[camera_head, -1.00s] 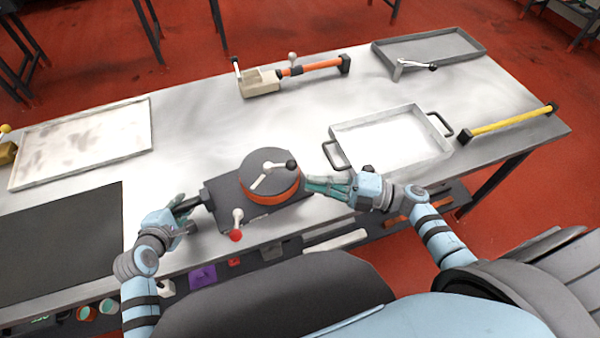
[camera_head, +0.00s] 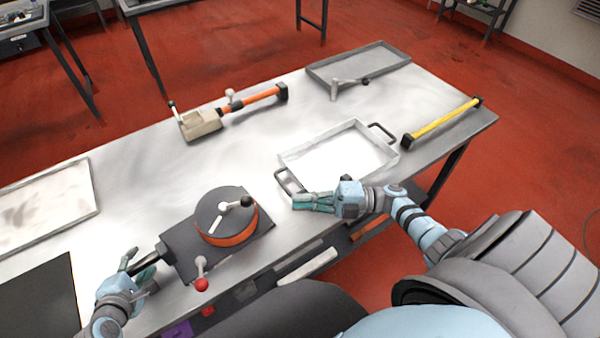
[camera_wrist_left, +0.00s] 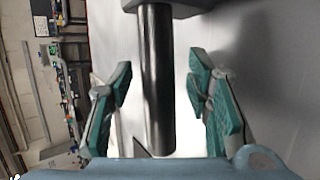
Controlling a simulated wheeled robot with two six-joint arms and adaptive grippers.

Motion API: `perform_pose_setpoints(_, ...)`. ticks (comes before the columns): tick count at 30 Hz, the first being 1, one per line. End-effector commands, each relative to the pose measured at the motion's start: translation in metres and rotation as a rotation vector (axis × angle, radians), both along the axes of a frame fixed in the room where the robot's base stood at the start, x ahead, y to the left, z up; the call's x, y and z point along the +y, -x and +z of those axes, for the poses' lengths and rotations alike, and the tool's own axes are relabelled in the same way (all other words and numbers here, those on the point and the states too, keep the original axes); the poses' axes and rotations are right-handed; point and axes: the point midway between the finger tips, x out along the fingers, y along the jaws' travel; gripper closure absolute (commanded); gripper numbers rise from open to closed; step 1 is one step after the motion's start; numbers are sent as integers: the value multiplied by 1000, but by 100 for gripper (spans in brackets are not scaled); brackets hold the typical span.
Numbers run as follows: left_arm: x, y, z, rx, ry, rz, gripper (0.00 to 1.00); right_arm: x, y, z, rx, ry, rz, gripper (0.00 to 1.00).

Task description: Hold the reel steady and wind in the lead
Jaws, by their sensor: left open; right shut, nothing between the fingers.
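The reel (camera_head: 228,218) sits on a dark base plate near the table's front edge, with an orange lead wound around its drum. A crank with a black knob (camera_head: 246,201) lies on its top. A lever with a red ball (camera_head: 201,284) stands at the base's front. A black handle (camera_head: 150,260) sticks out left from the base. My left gripper (camera_head: 130,268) is open at that handle; in the left wrist view the handle (camera_wrist_left: 157,85) lies between the parted fingers, with gaps on both sides. My right gripper (camera_head: 300,200) is shut and empty, right of the reel.
A white-bottomed tray (camera_head: 290,160) with black handles lies right of the reel. Behind are a beige tool with an orange bar (camera_head: 203,124), a grey tray (camera_head: 312,72) with a crank beside it, and a yellow bar (camera_head: 440,122). A dark mat (camera_head: 38,305) lies at left.

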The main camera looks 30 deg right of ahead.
Motion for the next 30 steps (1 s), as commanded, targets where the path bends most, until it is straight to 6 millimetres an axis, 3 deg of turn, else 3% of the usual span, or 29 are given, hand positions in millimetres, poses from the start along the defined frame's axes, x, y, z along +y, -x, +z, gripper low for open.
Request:
perform_pose_setpoints(5,5,11,8,-1,-1,0,55,0,0,0,0,0,0,100)
perform_pose_setpoints(16,30,83,60,0,-3,-1,55,0,0,0,0,0,-1,100)
perform_pose_setpoints(27,33,93,67,2,-4,-3,55,0,-1,0,0,0,-6,100)
perform_pose_setpoints(30,34,100,62,10,-65,-37,55,3,-15,1,9,-12,-88,100)
